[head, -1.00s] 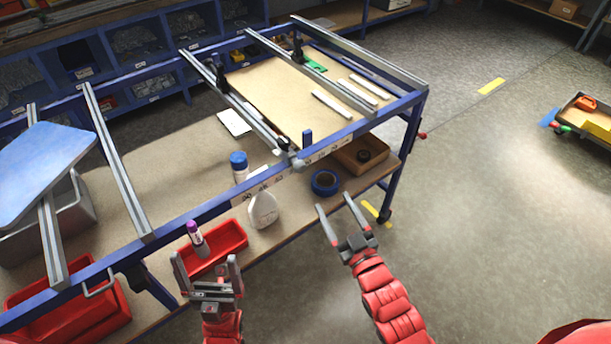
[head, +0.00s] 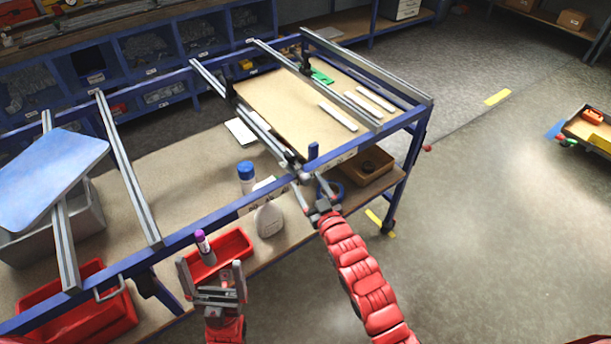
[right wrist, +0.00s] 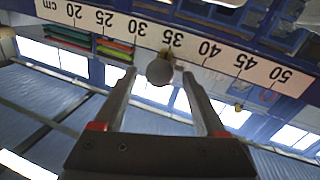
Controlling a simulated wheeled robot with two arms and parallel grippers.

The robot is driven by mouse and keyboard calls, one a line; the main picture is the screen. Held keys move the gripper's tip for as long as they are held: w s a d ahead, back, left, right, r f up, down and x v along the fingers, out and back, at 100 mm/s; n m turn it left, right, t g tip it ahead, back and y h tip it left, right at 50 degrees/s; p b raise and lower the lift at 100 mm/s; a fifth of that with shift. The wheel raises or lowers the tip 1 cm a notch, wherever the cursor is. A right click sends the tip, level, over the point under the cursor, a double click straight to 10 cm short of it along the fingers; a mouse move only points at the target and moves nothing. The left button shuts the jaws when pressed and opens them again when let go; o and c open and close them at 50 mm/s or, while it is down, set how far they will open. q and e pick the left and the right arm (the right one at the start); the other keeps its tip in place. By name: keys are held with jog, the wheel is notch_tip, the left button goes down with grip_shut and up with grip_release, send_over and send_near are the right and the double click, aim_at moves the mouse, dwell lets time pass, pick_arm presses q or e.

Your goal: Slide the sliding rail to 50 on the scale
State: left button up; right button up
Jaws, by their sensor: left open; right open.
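The sliding rail (head: 243,113) is a grey bar lying across the blue frame, with a round grey knob (head: 305,177) at its near end. The knob (right wrist: 160,72) shows in the right wrist view in front of the white centimetre scale (right wrist: 225,55), just below the 35 mark; the 50 mark lies further right. My right gripper (head: 309,181) is open at the rail's near end. In the right wrist view its fingertips (right wrist: 159,76) stand either side of the knob, with gaps visible. My left gripper (head: 210,265) is open and empty near the red tray.
Other fixed-looking grey bars (head: 128,170) cross the frame.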

jog(key=shift+x, duration=1.15)
grip_shut()
dwell(0.7)
